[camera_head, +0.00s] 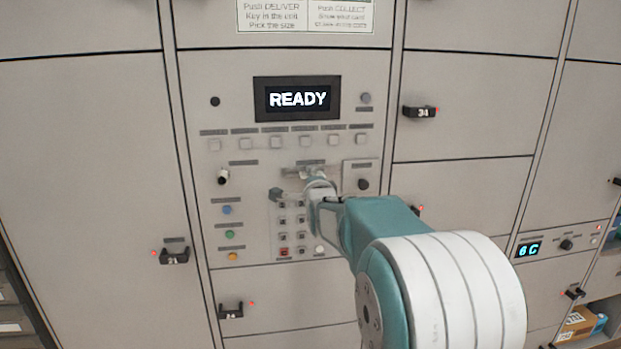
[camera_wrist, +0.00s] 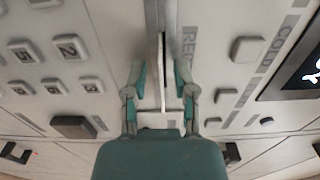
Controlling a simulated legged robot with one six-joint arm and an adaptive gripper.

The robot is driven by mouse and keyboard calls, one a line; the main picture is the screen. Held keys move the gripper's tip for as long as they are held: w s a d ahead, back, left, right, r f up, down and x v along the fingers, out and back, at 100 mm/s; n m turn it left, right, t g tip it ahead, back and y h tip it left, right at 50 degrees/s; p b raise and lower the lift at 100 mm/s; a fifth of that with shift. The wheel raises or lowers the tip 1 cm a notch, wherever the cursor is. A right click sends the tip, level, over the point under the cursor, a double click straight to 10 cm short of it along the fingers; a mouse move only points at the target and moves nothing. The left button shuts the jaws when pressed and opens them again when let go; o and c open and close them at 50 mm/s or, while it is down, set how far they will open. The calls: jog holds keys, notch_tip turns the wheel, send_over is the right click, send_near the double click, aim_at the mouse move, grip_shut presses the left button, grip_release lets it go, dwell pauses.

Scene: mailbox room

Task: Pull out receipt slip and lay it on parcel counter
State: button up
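My gripper (camera_head: 303,187) is at the front of the panel, just above the keypad. In the wrist view its two fingers (camera_wrist: 160,82) stand apart on either side of a narrow metal slot plate (camera_wrist: 158,22) with a partly readable label starting "RE". A pale, thin strip (camera_wrist: 172,102), which may be the receipt slip, shows between the fingers; neither finger clearly touches it. In the head view my gripper and arm hide most of the slot area, and I cannot make out the slip. The parcel counter is not recognisable in either view.
The keypad (camera_head: 291,231) lies below the slot, and a lit READY screen (camera_head: 298,98) above it. A row of square buttons (camera_head: 305,140) and a dark knob (camera_head: 363,184) are close by. Locker doors surround the panel; an open compartment with a box (camera_head: 578,322) is at lower right.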

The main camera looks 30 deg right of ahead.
jog(key=shift+d, duration=0.25)
jog(key=c, duration=0.4)
jog(key=shift+d, duration=0.25)
grip_shut()
jog(key=shift+a, duration=0.1)
jog(key=v, duration=0.9)
jog(key=shift+s+a, duration=0.1)
dwell(0.3)
